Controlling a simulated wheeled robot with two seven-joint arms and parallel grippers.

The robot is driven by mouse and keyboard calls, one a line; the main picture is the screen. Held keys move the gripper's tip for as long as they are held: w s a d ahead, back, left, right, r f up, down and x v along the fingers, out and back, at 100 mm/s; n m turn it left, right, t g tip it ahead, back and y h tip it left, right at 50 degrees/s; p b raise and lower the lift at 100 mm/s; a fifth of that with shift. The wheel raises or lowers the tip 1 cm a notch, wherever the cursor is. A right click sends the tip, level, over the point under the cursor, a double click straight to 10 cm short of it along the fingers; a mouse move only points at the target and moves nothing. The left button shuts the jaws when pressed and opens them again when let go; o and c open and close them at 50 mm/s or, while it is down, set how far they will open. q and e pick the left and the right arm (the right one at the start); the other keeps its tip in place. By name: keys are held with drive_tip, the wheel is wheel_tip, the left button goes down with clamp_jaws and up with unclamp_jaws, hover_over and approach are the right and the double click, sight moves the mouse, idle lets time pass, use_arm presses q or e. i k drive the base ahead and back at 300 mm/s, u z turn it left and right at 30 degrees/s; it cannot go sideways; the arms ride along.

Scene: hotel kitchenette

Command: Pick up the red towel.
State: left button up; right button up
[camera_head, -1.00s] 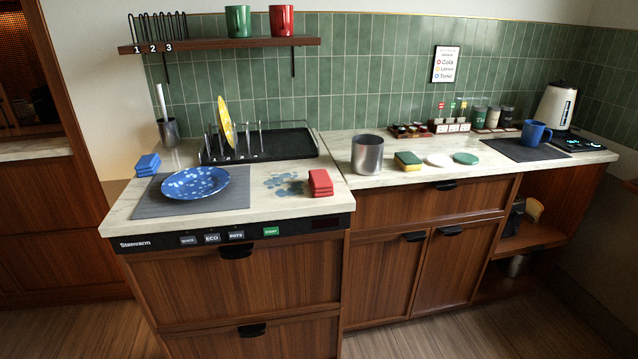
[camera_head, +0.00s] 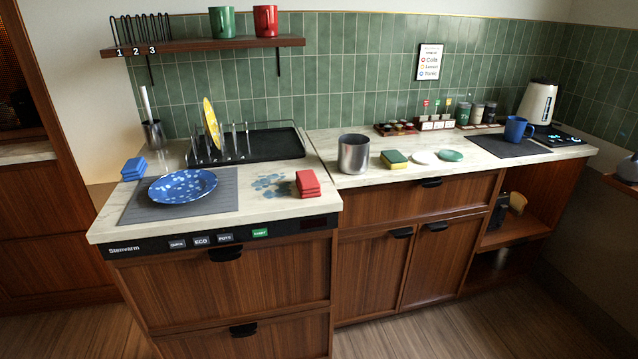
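The red towel (camera_head: 308,184) is a small folded stack. It lies on the pale counter near its front edge, at the right end of the dishwasher section. Blue stains or wet marks (camera_head: 270,185) show on the counter just left of it. Neither of my grippers shows in the head view.
A blue speckled plate (camera_head: 183,186) lies on a grey mat (camera_head: 140,207), with a folded blue towel (camera_head: 133,169) beside it. A black dish rack (camera_head: 272,143) holds a yellow plate (camera_head: 212,124). A metal canister (camera_head: 354,154) and a sponge (camera_head: 394,159) stand to the right.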

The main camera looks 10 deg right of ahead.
sight(308, 185)
drive_tip(key=z, duration=1.5)
drive_tip(key=i, duration=1.1)
drive_tip(key=u, duration=2.15)
